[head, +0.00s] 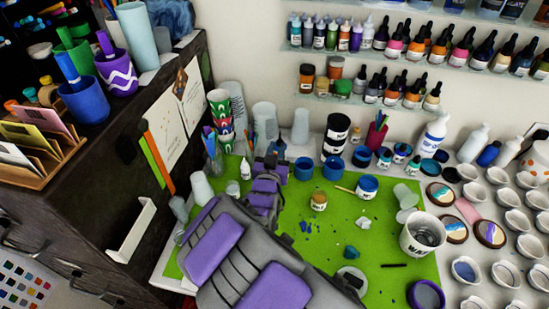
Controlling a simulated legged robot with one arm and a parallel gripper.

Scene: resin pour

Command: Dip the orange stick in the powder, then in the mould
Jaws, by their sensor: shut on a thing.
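My gripper (269,163) is at the end of my purple and grey arm, over the back left of the green mat (320,255). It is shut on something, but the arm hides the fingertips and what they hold. A thin tan-orange stick (345,190) shows to the right of my gripper, its right end against an open blue pot (367,188). Two more open blue pots (304,168) (333,169) stand closer to my gripper. I cannot tell which pot holds the powder. A round purple mould-like dish (425,296) is at the front right.
A white tub (422,235) stands at the mat's right edge. Many white cups (467,270) fill the right side. A small jar (318,201) and blue chips (307,228) are on the mat. A dark cabinet (105,190) borders the left; bottle shelves (350,98) line the wall.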

